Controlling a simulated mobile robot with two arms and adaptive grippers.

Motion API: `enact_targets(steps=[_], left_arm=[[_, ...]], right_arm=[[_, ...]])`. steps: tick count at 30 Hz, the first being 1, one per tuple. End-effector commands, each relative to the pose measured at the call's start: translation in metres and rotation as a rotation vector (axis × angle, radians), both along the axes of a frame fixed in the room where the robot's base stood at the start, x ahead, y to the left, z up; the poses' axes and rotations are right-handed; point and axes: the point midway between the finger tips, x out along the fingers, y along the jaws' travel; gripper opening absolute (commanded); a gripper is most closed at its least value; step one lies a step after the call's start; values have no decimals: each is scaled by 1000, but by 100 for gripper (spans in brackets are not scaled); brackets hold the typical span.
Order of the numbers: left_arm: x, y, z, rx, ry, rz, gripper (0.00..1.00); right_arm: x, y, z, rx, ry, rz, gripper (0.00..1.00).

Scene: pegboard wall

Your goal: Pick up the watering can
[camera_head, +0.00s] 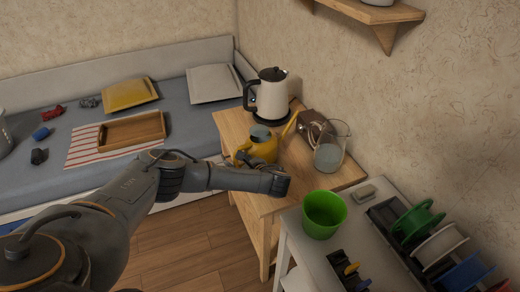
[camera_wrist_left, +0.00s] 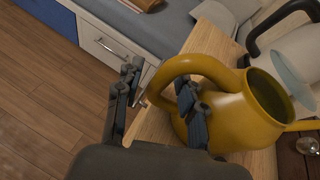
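The yellow watering can (camera_head: 262,150) stands upright on the small wooden table, its spout pointing to the upper right. In the left wrist view, the can's body (camera_wrist_left: 240,122) and its curved handle (camera_wrist_left: 205,66) are close up. My left gripper (camera_wrist_left: 160,88) is open, with one finger on each side of the handle's lower curve. Whether the fingers touch the handle I cannot tell. In the head view, my left gripper (camera_head: 272,170) is at the near side of the can and its wrist hides the can's lower part. My right gripper is not in view.
The wooden table (camera_head: 240,122) also holds a white kettle (camera_head: 272,97) behind the can, and a glass jug (camera_head: 330,150) and a brown object (camera_head: 313,124) to its right. A green cup (camera_head: 323,215) stands on a white table nearer me. A wooden tray (camera_head: 132,132) lies on the bench.

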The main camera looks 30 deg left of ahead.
Motion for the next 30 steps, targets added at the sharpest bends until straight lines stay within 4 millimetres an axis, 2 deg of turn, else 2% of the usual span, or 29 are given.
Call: enact_targets(steps=[5, 11, 23, 26, 30], left_arm=[[0, 0, 0, 0, 0, 0, 39], [0, 0, 0, -1, 0, 0, 0], [1, 0, 3, 0, -7, 1, 0], [1, 0, 9, -1, -7, 1, 0], [2, 0, 31, -2, -9, 1, 0]], right_arm=[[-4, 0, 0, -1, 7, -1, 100], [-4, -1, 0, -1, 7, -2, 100], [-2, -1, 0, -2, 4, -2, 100], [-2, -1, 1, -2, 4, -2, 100], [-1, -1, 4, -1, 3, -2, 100]])
